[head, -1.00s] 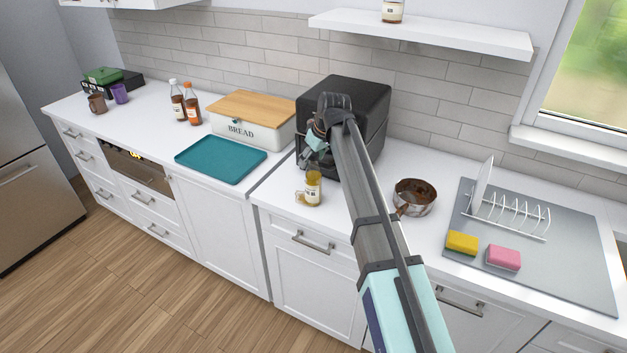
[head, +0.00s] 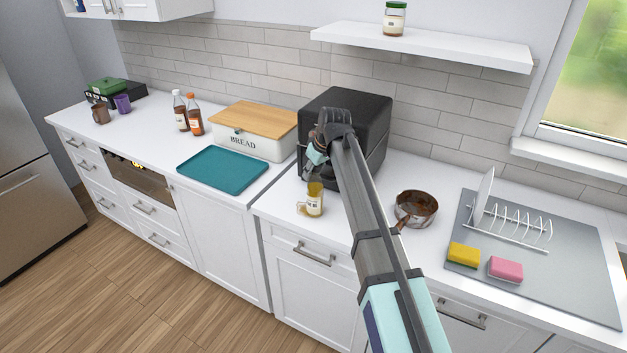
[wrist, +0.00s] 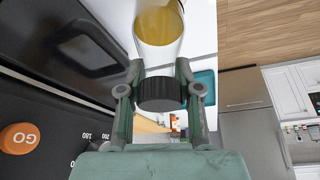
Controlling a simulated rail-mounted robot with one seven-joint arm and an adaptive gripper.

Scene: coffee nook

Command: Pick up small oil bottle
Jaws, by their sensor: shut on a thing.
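The small oil bottle (head: 315,201) stands on the white counter in front of the black appliance, with yellow oil and a pale label. My gripper (head: 315,166) is directly above it, pointing down at its neck. In the wrist view, my gripper (wrist: 160,92) is shut on the bottle's black ridged cap, one finger on each side. The oil bottle's yellow body (wrist: 160,22) shows beyond the cap, cut off by the top edge. The bottle looks upright in the head view; I cannot tell whether its base touches the counter.
The black appliance (head: 350,115) stands close behind my gripper. A brown saucepan (head: 416,207) is to the right, beyond my arm. The bread box (head: 240,140) and teal tray (head: 222,170) are to the left. A shelf (head: 430,50) hangs above. Counter left of the bottle is clear.

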